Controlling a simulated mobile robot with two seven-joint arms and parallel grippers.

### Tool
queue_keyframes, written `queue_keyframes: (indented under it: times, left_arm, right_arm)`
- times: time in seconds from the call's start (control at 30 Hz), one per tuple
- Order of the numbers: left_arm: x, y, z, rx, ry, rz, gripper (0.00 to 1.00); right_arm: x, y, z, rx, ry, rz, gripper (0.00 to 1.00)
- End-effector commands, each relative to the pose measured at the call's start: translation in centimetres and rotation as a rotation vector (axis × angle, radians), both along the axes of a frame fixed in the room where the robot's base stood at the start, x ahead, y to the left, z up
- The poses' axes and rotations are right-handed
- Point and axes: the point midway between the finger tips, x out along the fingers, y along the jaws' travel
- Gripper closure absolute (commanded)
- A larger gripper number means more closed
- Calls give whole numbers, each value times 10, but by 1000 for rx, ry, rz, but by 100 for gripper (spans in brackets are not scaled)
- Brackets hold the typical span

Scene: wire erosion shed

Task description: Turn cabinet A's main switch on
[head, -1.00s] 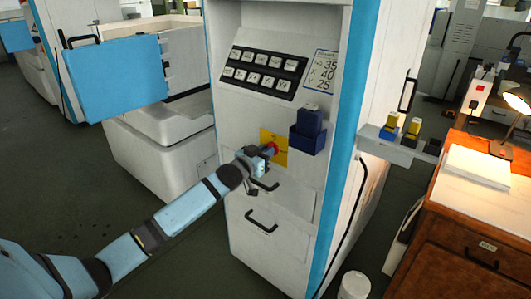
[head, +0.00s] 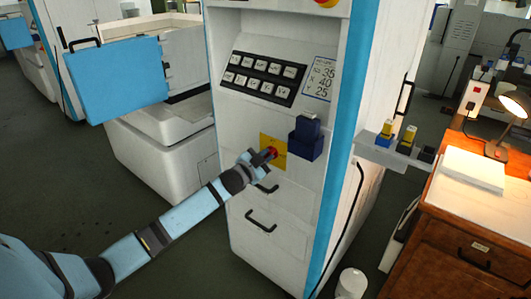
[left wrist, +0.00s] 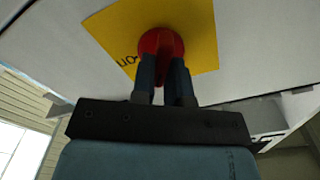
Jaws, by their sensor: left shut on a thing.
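The main switch is a red knob (head: 271,153) on a yellow plate (head: 279,146) on the white cabinet front (head: 245,215). In the left wrist view the red knob (left wrist: 160,43) sits in front of the yellow plate (left wrist: 120,25), which has partly hidden dark lettering. My left gripper (head: 264,156) is at the knob, and its two fingers (left wrist: 163,75) are closed on it. The fingers hide the knob's lower part, so I cannot tell its setting. My right gripper is in neither view.
A black key panel (head: 263,78) and a blue holder (head: 306,140) are above and right of the switch. Drawer handles (head: 261,221) sit below. A wooden desk (head: 450,230) with a lamp (head: 515,103) stands right. A white bin (head: 352,284) stands on the floor.

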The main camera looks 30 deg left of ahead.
Motion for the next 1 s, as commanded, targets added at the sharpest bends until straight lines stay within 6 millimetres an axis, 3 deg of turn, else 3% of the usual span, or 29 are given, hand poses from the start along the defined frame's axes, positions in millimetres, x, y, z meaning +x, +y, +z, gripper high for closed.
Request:
queue_keyframes:
  times: [0.6, 1.0]
  left_arm:
    - [0, -2, -2, 581, -46, -2, 100]
    - [0, -3, -4, 874, -69, -2, 100]
  right_arm:
    - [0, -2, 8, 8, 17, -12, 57]
    - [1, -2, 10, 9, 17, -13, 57]
